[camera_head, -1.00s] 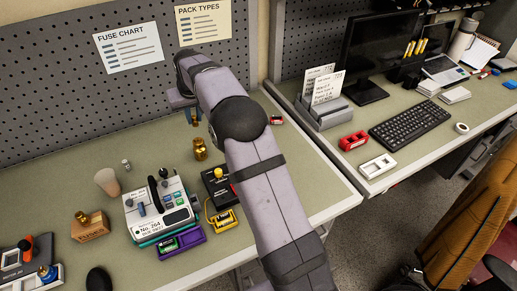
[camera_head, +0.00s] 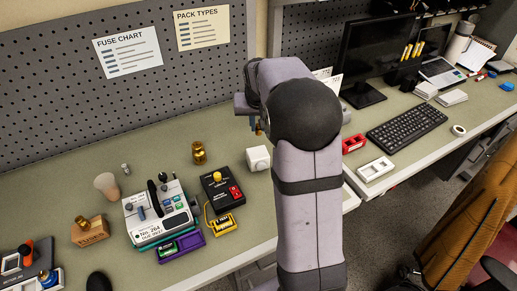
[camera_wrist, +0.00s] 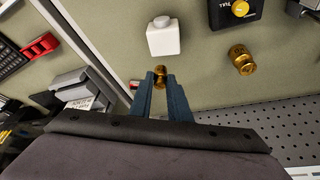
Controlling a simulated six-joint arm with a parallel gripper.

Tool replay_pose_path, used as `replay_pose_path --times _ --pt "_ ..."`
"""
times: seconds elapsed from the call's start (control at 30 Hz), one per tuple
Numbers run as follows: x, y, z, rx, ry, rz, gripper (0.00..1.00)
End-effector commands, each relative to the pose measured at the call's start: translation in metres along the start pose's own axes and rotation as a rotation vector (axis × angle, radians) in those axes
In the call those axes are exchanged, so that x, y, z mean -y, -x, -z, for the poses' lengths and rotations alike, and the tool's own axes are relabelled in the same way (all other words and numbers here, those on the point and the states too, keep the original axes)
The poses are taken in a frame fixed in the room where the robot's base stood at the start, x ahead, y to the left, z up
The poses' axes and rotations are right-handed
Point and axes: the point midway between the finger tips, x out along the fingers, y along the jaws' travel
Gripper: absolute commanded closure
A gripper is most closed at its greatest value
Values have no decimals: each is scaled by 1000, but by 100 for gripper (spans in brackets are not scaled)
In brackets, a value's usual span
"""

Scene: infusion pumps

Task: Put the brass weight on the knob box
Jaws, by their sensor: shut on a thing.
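My gripper (camera_wrist: 160,80) is shut on a small brass weight (camera_wrist: 160,71) in the wrist view. In the head view my gripper (camera_head: 257,125) is past the white box, mostly hidden by my arm.
Another brass piece (camera_head: 199,153) stands upright behind the black box. A pump (camera_head: 160,210), a yellow item (camera_head: 224,223) and a purple tray (camera_head: 195,241) are at the left. A wooden box (camera_head: 92,234) carries a brass piece. Bench behind the white box is clear.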

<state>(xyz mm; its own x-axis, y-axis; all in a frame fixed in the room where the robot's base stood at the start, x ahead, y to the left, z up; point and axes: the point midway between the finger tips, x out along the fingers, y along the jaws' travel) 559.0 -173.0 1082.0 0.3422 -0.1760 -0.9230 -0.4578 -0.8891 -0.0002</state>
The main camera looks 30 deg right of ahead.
Motion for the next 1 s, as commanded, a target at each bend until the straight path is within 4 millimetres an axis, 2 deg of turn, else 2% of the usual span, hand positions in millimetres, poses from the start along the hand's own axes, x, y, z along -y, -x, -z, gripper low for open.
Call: replay_pose_path --times 0.3,0.57,0.83,1.0 --pt "0 -41 -18 4 2 -1 100" --pt "0 -49 -20 1 1 0 100" --pt "0 -74 -32 5 2 -1 100" --pt "0 -82 -34 1 0 1 100"
